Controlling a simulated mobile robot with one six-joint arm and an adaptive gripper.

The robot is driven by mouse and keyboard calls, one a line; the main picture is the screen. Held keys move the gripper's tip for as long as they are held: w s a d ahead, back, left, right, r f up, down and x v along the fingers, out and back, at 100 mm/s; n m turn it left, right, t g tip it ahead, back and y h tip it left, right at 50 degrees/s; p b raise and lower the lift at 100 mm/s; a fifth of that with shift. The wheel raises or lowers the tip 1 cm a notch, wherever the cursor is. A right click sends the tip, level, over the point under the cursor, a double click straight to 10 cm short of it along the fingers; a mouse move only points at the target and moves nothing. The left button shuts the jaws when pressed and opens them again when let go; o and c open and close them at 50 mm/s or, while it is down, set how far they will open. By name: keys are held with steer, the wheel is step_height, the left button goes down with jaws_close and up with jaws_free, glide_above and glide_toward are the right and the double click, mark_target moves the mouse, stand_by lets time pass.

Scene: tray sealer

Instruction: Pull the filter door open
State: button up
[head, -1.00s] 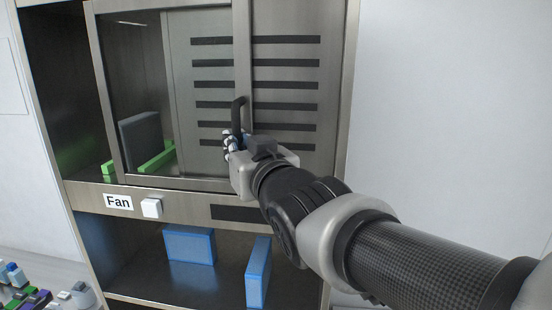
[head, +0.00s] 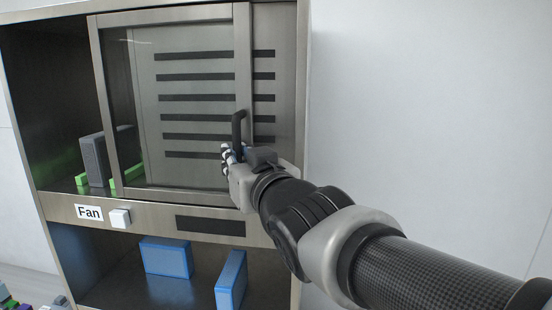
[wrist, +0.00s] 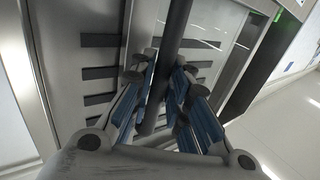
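The filter door (head: 107,120) is a glass sliding panel in a metal frame on the cabinet's upper bay. It stands partly slid to the right, with an open gap at its left. Its dark upright handle (head: 238,128) is on the right frame bar. My gripper (head: 232,152) is at the handle's lower part. In the wrist view the handle (wrist: 174,35) runs between the blue-padded fingers of my gripper (wrist: 163,85), which are closed around it. The exact finger contact is partly hidden.
A grey filter block (head: 95,160) and green rails (head: 82,180) show inside at the left. Blue blocks (head: 167,258) stand on the lower shelf. A plain wall is right of the cabinet.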

steer(key=o, duration=0.3)
steer(key=shift+o, duration=0.2)
steer(key=shift+r, duration=0.1)
steer(key=v, duration=1.2)
steer(key=shift+d, duration=0.1)
